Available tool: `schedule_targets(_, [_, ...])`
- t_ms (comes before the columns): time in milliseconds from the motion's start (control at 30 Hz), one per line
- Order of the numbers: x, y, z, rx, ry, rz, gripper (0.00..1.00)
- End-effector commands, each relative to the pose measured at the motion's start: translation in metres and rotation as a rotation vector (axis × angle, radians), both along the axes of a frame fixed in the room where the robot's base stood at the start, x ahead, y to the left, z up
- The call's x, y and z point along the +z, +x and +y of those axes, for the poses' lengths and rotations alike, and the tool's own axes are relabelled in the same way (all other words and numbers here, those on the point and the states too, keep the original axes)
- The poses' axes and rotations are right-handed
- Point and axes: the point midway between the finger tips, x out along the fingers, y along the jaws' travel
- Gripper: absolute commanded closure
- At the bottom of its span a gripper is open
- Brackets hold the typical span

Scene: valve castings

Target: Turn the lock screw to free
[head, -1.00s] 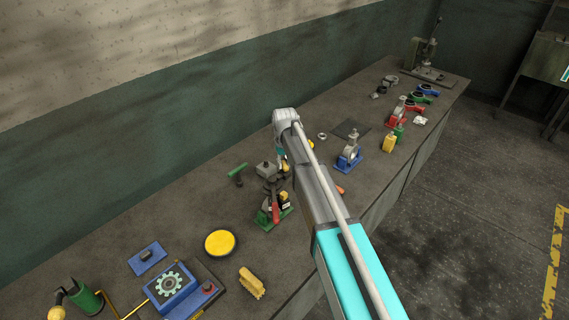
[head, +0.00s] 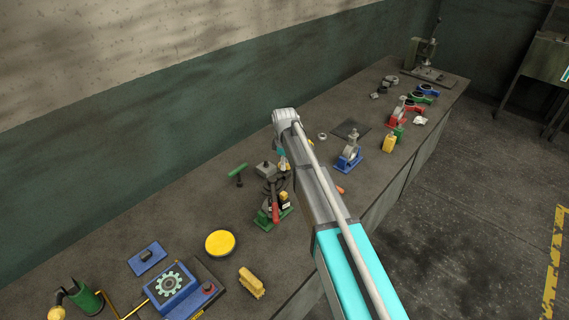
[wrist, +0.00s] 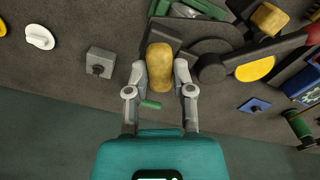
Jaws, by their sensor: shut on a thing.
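A valve casting stand (head: 270,192) has a dark body, a green base and a red handle (head: 275,213). In the wrist view, the dark casting (wrist: 208,45) is at top centre and right, with the red handle end (wrist: 313,34) at far right. A yellow, rounded oblong knob (wrist: 160,53), seemingly the lock screw's head, stands by the casting's left side. My gripper (wrist: 160,72) is shut on this knob, one finger on each side. In the head view my arm hides most of the gripper and the knob. The screw's thread is hidden.
A green T-handle (head: 238,169) stands behind the casting; its green bar shows in the wrist view (wrist: 150,104). A yellow disc (head: 220,243) and yellow brush (head: 252,283) lie to the left. A blue-based casting (head: 348,158) and yellow bottle (head: 389,143) stand to the right.

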Motion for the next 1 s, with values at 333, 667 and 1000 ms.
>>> schedule_targets(333, [-0.0008,-0.0026,-0.0005,0.330,0.000,0.005,1.00])
schedule_targets(667, [-0.0008,-0.0028,-0.0004,0.644,0.000,0.006,1.00])
schedule_targets(1000, [-0.0008,-0.0031,-0.0004,0.945,0.001,0.007,1.00])
